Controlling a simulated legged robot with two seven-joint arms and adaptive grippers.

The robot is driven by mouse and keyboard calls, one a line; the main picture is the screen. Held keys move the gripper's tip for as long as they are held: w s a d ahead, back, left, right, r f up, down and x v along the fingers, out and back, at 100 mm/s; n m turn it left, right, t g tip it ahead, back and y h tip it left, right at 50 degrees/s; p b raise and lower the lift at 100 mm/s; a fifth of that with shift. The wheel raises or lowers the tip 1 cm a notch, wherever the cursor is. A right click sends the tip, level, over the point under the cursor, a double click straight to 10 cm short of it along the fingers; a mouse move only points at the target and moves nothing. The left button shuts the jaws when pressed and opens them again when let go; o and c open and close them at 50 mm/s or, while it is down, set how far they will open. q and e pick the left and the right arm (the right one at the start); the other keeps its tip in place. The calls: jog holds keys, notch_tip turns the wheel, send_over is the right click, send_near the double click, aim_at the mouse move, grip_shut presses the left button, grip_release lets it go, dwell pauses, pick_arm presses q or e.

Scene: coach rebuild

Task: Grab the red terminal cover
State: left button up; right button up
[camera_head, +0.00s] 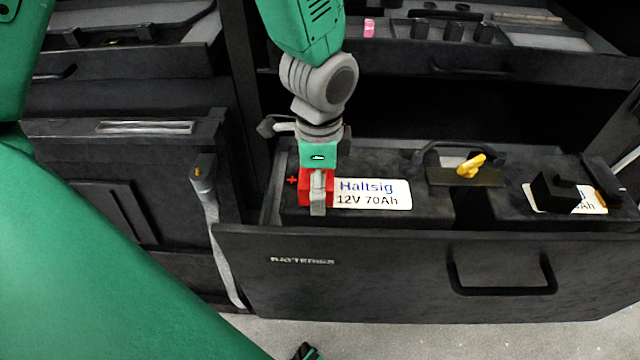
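The red terminal cover (304,192) sits at the left end of the battery (440,207), beside a red plus mark. My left gripper (318,192) points down over it, with a grey finger in front of the red surface. The gripper is seen edge-on and its other finger is hidden, so I cannot tell whether it grips the cover or only surrounds it. The cover appears low on the battery top. My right gripper cannot be made out; only a small black and green part shows at the bottom edge.
The battery stands in an open drawer (400,290) labelled BATTERIES. A yellow key-like knob (471,166) and a black terminal cover (555,192) are further right. A grey cable (212,215) hangs left of the drawer. An upper open drawer (520,60) holds small parts.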

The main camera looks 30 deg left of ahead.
pick_arm(q)
jog(key=shift+a, duration=0.1)
jog(key=shift+a, duration=0.25)
jog(key=c, duration=1.2)
jog(key=shift+d, duration=0.1)
